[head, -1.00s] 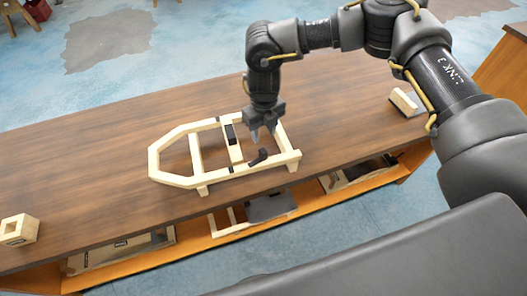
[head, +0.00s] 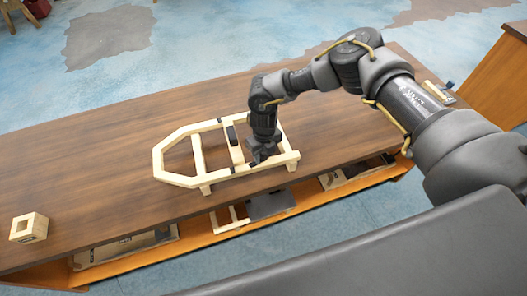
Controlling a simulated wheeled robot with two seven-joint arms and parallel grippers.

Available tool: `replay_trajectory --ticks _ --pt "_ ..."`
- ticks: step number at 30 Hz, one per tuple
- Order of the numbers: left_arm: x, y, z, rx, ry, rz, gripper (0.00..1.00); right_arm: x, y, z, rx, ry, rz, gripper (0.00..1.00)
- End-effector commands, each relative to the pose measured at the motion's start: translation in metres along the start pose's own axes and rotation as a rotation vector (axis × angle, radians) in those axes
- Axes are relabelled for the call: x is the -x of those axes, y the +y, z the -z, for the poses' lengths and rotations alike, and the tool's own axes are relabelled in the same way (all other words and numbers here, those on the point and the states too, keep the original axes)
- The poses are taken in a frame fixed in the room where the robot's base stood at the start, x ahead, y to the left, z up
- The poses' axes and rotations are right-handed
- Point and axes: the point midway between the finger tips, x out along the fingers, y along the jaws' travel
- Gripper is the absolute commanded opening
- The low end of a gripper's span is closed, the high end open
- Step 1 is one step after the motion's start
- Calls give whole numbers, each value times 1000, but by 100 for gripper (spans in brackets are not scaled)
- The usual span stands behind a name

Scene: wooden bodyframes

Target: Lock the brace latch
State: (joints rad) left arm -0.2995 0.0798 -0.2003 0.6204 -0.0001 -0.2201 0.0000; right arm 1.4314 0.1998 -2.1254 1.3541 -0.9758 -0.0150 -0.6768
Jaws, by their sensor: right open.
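The pale wooden bodyframe (head: 168,163) lies on the brown table, its pointed end to the left. A crossbar (head: 233,145) with dark pieces at its ends runs across its right half. My right gripper (head: 261,158) is open and low over the right part of the frame, beside the crossbar. It covers the spot of the small black latch handle, so I cannot tell whether its fingers touch the latch. My left gripper is out of view.
A small wooden block with a square hole (head: 29,228) sits at the table's left end. A shelf below the table (head: 225,232) holds more wooden and grey parts. Another wooden piece (head: 437,92) lies at the right end.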

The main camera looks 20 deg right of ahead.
Motion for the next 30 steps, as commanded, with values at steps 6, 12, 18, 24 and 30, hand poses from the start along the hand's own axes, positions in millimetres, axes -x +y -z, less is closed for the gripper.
replay_trajectory --ticks 6,12,18,24,30 --pt "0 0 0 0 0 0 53 0 0 0 0 -1 0 42" --pt "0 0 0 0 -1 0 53 0 0 0 0 -1 0 16" --pt "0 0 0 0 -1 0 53 0 0 0 0 -1 0 0" --pt "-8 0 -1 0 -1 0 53 -2 0 -2 26 -2 -1 0" --pt "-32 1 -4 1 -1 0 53 -6 0 -8 119 -5 -1 0"
